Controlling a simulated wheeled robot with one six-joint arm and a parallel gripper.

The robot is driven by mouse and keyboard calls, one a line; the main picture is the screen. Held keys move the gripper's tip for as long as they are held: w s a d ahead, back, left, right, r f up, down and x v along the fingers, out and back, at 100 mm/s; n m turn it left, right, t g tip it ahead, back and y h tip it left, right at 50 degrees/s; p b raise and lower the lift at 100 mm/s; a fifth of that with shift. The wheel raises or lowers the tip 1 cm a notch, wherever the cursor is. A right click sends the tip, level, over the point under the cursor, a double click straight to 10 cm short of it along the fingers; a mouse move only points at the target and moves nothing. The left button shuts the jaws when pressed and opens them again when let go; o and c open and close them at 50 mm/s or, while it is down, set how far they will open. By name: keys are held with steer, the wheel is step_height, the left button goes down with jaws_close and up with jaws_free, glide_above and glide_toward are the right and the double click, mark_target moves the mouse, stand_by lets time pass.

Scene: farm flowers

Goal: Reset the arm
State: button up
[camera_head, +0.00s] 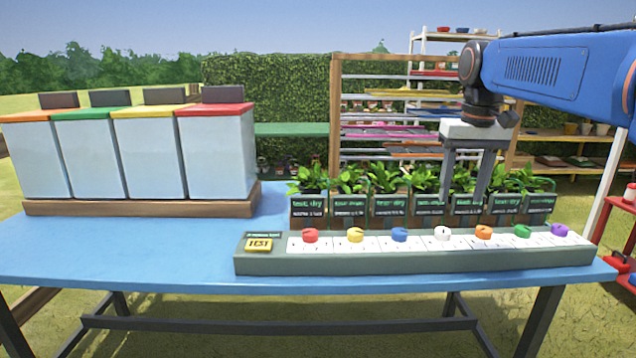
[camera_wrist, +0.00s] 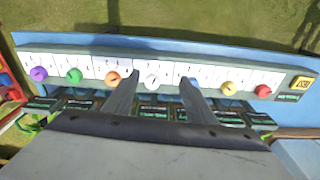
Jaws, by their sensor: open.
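My gripper (camera_head: 466,196) hangs from the blue arm at the upper right of the head view, pointing down. Its two grey fingers are apart, with nothing held between them. It hangs in front of the row of potted plants and behind or above the control panel (camera_head: 420,262). In the wrist view the open fingers (camera_wrist: 155,90) reach toward the panel, with the white knob (camera_wrist: 152,72) seen between them. I cannot tell the exact height of the fingertips above the panel.
The panel carries coloured knobs and a yellow TEST button (camera_head: 259,245). Potted plants (camera_head: 390,205) with dark labels stand behind it. Bins with coloured lids (camera_head: 215,150) stand at the left on a wooden base. The blue table (camera_head: 150,250) is clear at front left.

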steer(key=s+a+f+t, duration=0.3)
steer(key=s+f, duration=2)
steer(key=s, duration=0.2)
steer(key=shift+f+n+t, duration=0.3)
steer(key=shift+n, duration=0.1)
stand_by(0.4)
